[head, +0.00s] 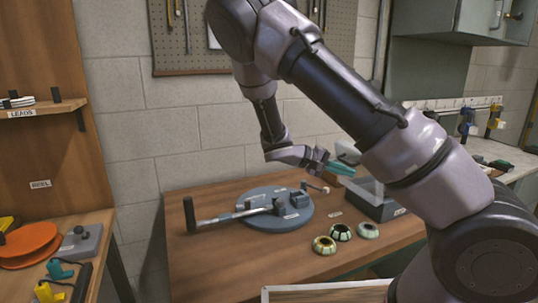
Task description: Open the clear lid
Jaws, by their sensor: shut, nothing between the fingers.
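A grey box (377,207) with a small label on its front stands at the right side of the wooden table. A pale, see-through part (366,184) shows above its front and looks like the clear lid. My arm hides much of the box, so I cannot tell whether the lid is open or closed. My gripper (341,168) has teal fingers that are shut and empty. It shows just above and left of the lid's visible part; I cannot tell whether it touches it.
A round blue-grey base (262,216) with a metal rod and dark handle lies on the table (250,262). Several small round discs (340,232) sit in front of the box. An orange reel (28,244) is on the left bench. The table's front left is bare.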

